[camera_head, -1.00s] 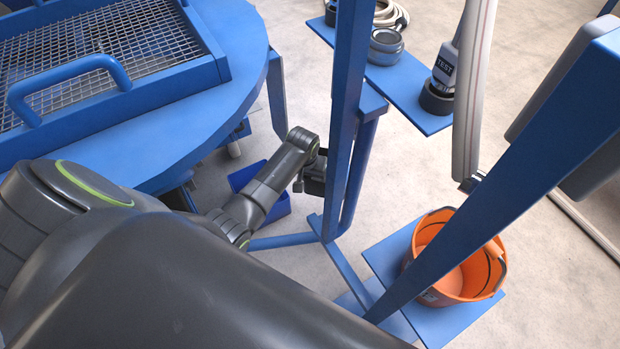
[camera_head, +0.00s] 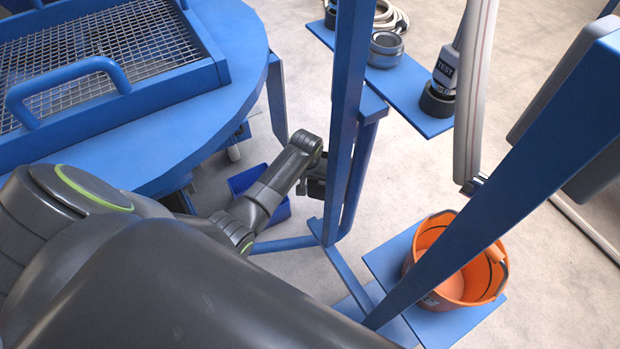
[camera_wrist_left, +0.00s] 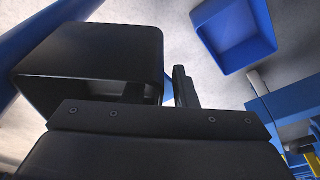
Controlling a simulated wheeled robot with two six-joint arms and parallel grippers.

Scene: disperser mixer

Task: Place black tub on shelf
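The black tub (camera_wrist_left: 88,62) is large and close in the left wrist view. It is a squarish, dark, open box and appears tilted. My left gripper (camera_wrist_left: 160,92) is at the tub's right wall, with one finger just outside it and the other apparently on its inner side. The grip seems shut on this wall, with floor showing behind the tub. In the head view my left gripper (camera_head: 312,188) is beside a blue post, which hides most of it and the tub. A blue shelf (camera_head: 440,328) at lower right carries an orange bucket. My right gripper is not visible.
The blue upright post (camera_head: 350,110) stands close to my left gripper. A slanted blue beam (camera_head: 500,200) crosses before the orange bucket (camera_head: 425,240). A blue bin (camera_wrist_left: 235,32) is on the floor. An upper blue shelf (camera_head: 405,85) holds dark round parts.

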